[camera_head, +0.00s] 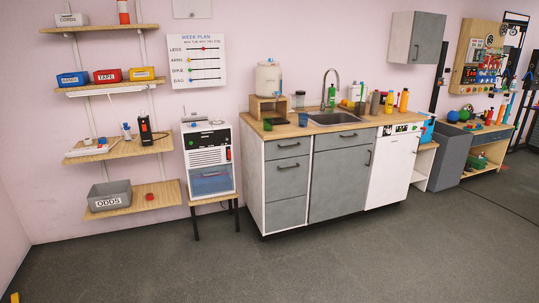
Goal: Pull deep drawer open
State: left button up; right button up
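The kitchen counter unit (257,187) stands against the back wall, right of centre. Its left column has a top drawer (287,151), a drawer with a dark bar handle below it (287,183), and a grey bottom front (286,214). The second column has a wide upper drawer front (342,137) and a tall grey front below it (338,185) with an upright handle at its right edge. All these fronts look closed and flush. I cannot tell which one is the deep drawer. Neither of my grippers is in view.
The grey floor (300,270) before the counter is clear. A white appliance (209,157) on a small stand is left of the counter. Wall shelves with bins are farther left. A sink (335,118) and bottles are on top. A workbench (483,155) stands at right.

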aim_at(286, 177)
jog(key=i+l+z, duration=0.1)
jog(key=i+z, duration=0.3)
jog(key=i, duration=0.6)
jog(key=i+l+u, duration=1.15)
jog(key=l, duration=0.1)
